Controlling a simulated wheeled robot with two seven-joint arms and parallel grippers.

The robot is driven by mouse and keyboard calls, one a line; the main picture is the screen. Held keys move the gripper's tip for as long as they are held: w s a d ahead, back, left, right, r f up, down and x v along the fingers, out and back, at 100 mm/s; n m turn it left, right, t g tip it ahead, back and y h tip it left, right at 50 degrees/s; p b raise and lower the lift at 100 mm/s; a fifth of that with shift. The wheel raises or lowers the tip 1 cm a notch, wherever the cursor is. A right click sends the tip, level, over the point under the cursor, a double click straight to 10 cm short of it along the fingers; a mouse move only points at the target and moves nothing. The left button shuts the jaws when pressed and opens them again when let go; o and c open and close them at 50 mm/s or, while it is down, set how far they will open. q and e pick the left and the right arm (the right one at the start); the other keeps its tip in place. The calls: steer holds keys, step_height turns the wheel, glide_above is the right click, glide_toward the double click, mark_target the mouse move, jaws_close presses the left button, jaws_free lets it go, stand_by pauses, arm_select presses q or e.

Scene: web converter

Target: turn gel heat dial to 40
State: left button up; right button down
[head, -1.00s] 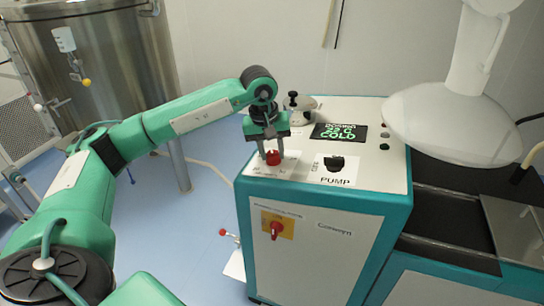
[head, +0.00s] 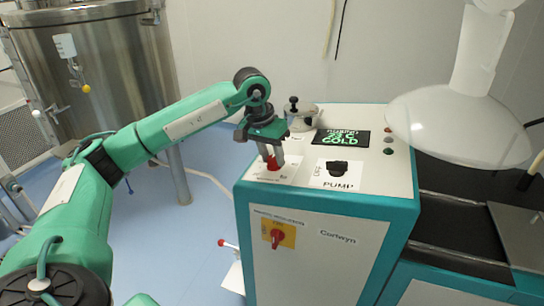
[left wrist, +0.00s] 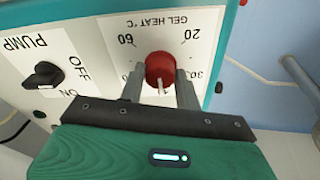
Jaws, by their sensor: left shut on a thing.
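The gel heat dial (left wrist: 160,69) is a red knob with a white pointer mark, on a white plate labelled GEL HEAT °C. In the left wrist view the plate is upside down, with 60 at upper left, 20 at upper right and 30 partly covered at right. The pointer faces down the picture, toward my palm, where the scale is hidden. The 40 mark cannot be seen. My left gripper (left wrist: 160,75) is shut on the dial, one finger on each side. In the head view the dial (head: 271,164) shows under the gripper, at the cabinet top's left front.
The black pump switch (left wrist: 43,76) is beside the dial. A green-lit display (head: 341,138) reads COLD, and a black-knobbed metal fitting (head: 300,116) stands behind the dial. A red-handled switch (head: 277,237) is on the cabinet front. A translucent white hood (head: 460,125) hangs at right.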

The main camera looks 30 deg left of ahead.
stand_by(0.4)
arm_select(q)
steer(key=o, duration=1)
steer(key=shift+c, duration=0.2)
steer(key=shift+r, duration=0.1)
steer(key=v, duration=1.3)
steer(key=shift+r+p, duration=0.35)
steer(key=shift+p, duration=0.1)
arm_select(e)
steer(key=shift+x, duration=1.1)
arm_select(q)
steer(key=shift+s+a, duration=0.15)
arm_select(e)
steer(key=shift+s, duration=0.3)
